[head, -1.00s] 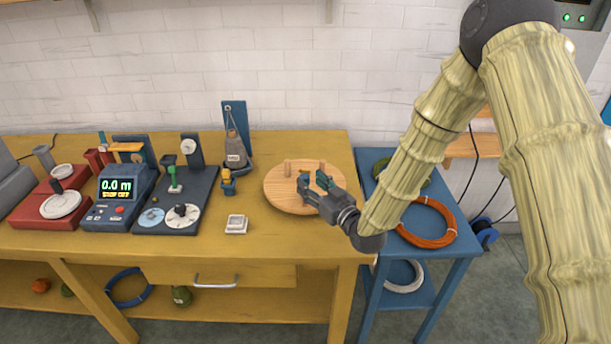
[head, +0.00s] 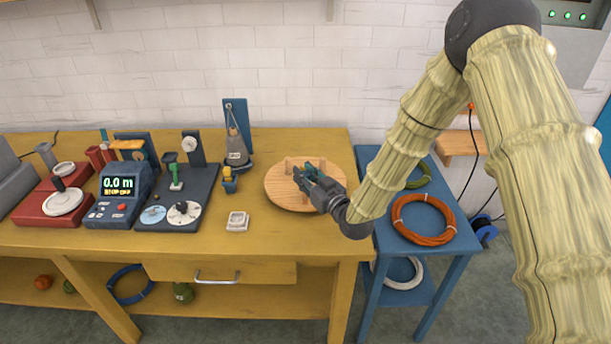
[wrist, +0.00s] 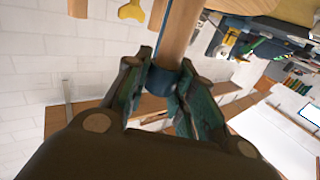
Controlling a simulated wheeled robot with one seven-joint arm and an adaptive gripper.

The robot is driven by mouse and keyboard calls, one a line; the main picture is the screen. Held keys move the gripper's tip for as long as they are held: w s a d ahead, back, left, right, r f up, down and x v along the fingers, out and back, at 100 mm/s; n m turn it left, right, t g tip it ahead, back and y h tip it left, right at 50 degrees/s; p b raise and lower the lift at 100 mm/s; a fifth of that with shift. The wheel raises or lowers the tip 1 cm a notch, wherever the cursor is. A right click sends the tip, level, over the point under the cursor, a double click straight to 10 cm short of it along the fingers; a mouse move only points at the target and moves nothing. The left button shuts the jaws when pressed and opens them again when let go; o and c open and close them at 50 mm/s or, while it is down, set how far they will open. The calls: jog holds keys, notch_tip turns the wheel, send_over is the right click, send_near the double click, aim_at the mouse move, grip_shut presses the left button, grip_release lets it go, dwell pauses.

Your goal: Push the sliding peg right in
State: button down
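The round wooden pegboard (head: 280,199) lies on the yellow bench in the head view. A plain peg (head: 288,164) stands at its back left. My gripper (head: 312,174) is over the board's right half and hides part of it. In the wrist view my gripper (wrist: 168,80) has its green-padded fingers on both sides of a wooden peg (wrist: 180,35) with a blue end (wrist: 167,83). The pads appear to touch that end. Another peg (wrist: 77,8) and a yellow wing-shaped piece (wrist: 132,10) show at the top edge, to the left of the held peg.
A small white block (head: 237,221) sits left of the board. A grey cone-shaped weight (head: 236,150) on a stand is behind it. A winder with a 0.0 m display (head: 118,186) is farther left. A blue side table (head: 440,270) with an orange coil (head: 424,238) stands right.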

jog(key=shift+w+b, duration=1.05)
jog(key=shift+w, duration=1.55)
jog(key=c, duration=1.2)
grip_release()
jog(key=shift+o, duration=0.2)
jog(key=shift+s+d, duration=0.1)
jog(key=v, duration=1.1)
jog(key=shift+s+d, duration=0.25)
jog(key=shift+s, duration=0.05)
